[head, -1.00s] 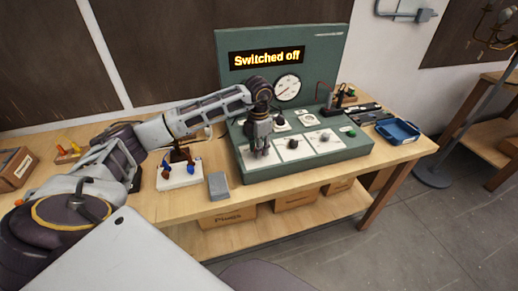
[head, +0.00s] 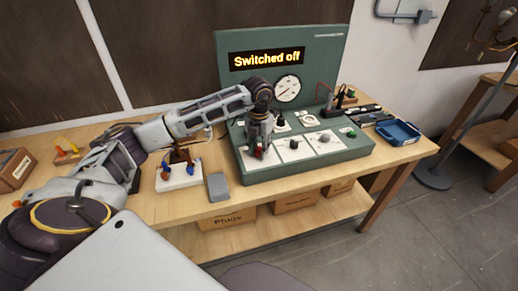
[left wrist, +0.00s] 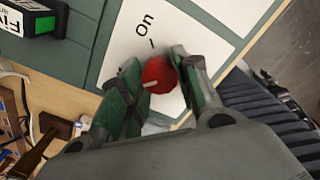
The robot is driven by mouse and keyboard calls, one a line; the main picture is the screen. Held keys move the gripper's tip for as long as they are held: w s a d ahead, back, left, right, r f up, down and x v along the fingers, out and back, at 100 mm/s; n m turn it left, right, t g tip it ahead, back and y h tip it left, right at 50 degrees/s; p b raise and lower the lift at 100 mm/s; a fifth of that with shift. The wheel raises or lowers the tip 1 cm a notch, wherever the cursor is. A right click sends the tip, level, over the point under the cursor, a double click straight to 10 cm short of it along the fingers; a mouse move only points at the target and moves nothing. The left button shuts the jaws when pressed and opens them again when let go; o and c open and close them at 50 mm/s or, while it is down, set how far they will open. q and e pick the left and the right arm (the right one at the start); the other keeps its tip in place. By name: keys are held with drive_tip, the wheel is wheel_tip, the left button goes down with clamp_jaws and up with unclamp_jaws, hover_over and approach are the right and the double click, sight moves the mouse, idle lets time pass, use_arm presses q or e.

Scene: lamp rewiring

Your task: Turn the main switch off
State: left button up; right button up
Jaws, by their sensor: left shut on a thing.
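The main switch is a round red knob (left wrist: 158,76) on a white plate (left wrist: 128,35) marked "On", with a short tick below the word. A pale mark shows on the knob's lower left, away from the tick. My left gripper (left wrist: 153,84) is shut on the knob, one finger on each side. In the head view, my left gripper (head: 259,150) points down at the front left of the green test panel (head: 330,160), with a bit of red at its fingertips. The panel's display (head: 267,58) reads "Switched off". My right gripper is not in view.
A round dial (head: 288,89) and other knobs are on the panel. A grey block (head: 218,186) and a white base with coloured parts (head: 178,177) sit left of it. A blue tray (head: 398,132) is at the right. Bare bench lies along the front edge.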

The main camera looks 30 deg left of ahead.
sight(259, 149)
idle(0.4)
use_arm(q)
drive_tip(key=o, duration=1)
drive_tip(key=shift+r, duration=6.05)
drive_tip(key=shift+f, duration=0.1)
